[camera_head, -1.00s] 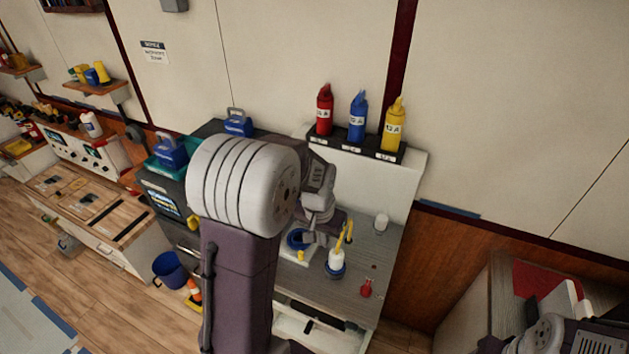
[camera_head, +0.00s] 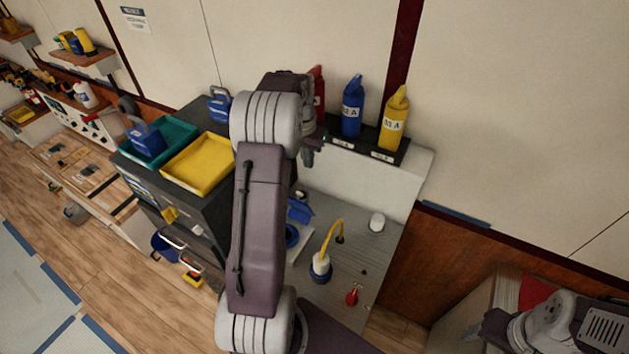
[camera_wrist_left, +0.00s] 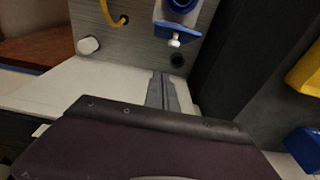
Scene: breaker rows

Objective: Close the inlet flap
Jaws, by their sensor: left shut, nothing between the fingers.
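A small blue flap (camera_head: 299,210) stands tilted up beside a blue ring on a white base, on the grey worktop, partly behind my left arm. In the left wrist view the blue flap (camera_wrist_left: 178,32) shows at the top, with a white knob at its edge and the blue ring behind it. My left gripper (camera_head: 310,157) is raised near the white back panel, above and apart from the flap. Its fingers (camera_wrist_left: 163,92) are shut and empty. My right arm shows at the lower right of the head view, but its fingertips do not show.
Red, blue and yellow (camera_head: 394,118) bottles line the ledge behind. A dark cabinet with a yellow tray (camera_head: 198,165) stands left.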

